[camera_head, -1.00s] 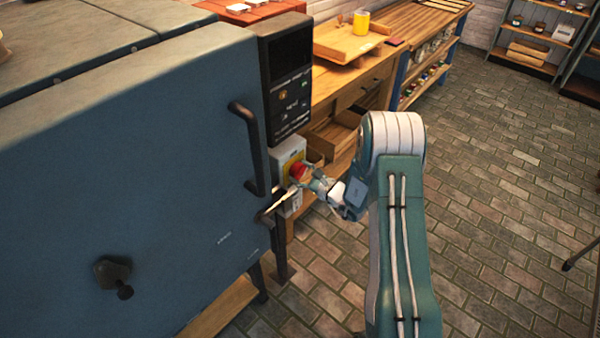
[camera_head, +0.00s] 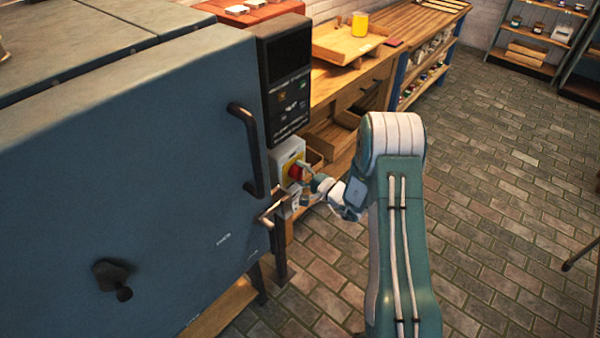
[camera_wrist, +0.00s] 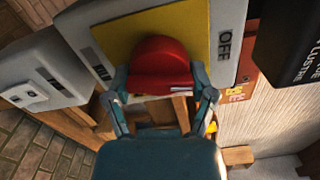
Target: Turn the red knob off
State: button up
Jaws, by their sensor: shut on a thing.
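The red knob (camera_head: 295,172) sits on a yellow plate (camera_head: 288,163) on a pale switch box (camera_head: 286,150) at the kiln's right front edge. In the wrist view the knob (camera_wrist: 160,66) is large and close, with the yellow plate (camera_wrist: 112,35) behind it and the label "OFF" (camera_wrist: 224,44) to its right. My gripper (camera_wrist: 160,90) has one finger on each side of the knob and is shut on it. In the head view my gripper (camera_head: 305,178) reaches the knob from the right and partly hides it.
The blue kiln (camera_head: 130,150) fills the left, with a dark door handle (camera_head: 245,150) close to the box. A dark control panel (camera_head: 287,85) is above the knob. A wooden bench (camera_head: 345,90) with an open drawer stands behind.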

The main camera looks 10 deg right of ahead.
jog(key=shift+f+n, duration=0.1)
jog(key=shift+n, duration=1)
jog(key=shift+s+a, duration=0.1)
jog(key=o, duration=1.1)
jog(key=shift+f, duration=0.1)
jog(key=shift+c, duration=0.2)
jog(key=shift+a, duration=0.1)
jog(key=shift+s+d, duration=0.25)
jog(key=shift+d, duration=0.15)
jog(key=v, duration=1.1)
jog(key=shift+a, duration=0.1)
